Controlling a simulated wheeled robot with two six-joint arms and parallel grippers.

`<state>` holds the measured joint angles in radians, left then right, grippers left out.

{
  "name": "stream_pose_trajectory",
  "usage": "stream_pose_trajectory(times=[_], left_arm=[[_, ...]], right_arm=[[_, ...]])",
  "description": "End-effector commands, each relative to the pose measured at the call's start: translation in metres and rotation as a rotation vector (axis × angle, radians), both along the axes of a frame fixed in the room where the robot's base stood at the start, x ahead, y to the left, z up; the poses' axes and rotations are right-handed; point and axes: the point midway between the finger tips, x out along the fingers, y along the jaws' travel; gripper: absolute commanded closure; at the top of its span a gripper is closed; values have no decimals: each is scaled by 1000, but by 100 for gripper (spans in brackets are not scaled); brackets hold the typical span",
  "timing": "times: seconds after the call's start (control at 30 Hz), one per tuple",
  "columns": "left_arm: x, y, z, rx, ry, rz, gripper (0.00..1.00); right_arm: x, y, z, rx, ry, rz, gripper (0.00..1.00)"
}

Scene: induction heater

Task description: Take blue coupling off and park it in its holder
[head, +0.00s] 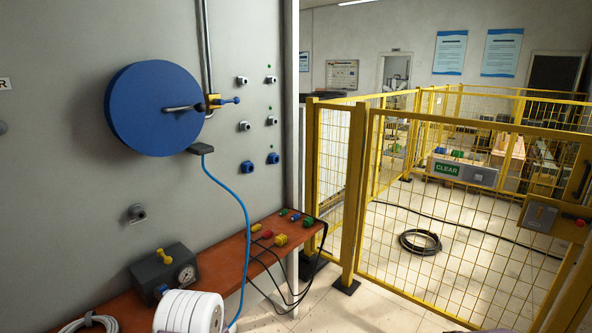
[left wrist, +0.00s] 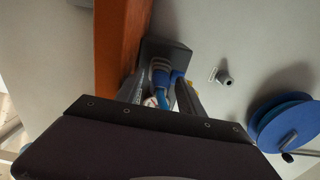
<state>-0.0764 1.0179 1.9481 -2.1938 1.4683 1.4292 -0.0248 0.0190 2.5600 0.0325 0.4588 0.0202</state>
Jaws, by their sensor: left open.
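The blue coupling (left wrist: 160,74) sits at the dark gauge box (left wrist: 168,52) in the left wrist view, with a blue hose end near it. In the head view a small blue part (head: 161,291) shows at the front of the gauge box (head: 166,270). My left gripper (left wrist: 160,89) is open, with one finger on each side of the coupling; whether they touch it I cannot tell. In the head view the fingers are hidden behind my white arm link. I cannot tell which fitting is the holder; blue fittings (head: 247,167) and a grey one (head: 137,212) are on the wall panel.
The brown bench (head: 225,258) carries the gauge box and several coloured fittings (head: 281,240). A blue hose (head: 245,215) hangs from the panel past the bench edge. A large blue disc (head: 155,108) with a handle sticks out above. A yellow fence (head: 440,210) stands at right.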

Motion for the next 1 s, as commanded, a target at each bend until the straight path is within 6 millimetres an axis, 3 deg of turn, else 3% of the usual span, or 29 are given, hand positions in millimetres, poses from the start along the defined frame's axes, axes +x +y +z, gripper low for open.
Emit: stream_pose_trajectory(times=[0.2, 0.37, 1.0], left_arm=[[0, 0, 0, 1, 1, 0, 55], [0, 0, 0, 1, 1, 0, 99], [0, 0, 0, 1, 1, 0, 100]], right_arm=[[0, 0, 0, 0, 0, 0, 100], [0, 0, 0, 0, 0, 0, 100], [0, 0, 0, 0, 0, 0, 100]])
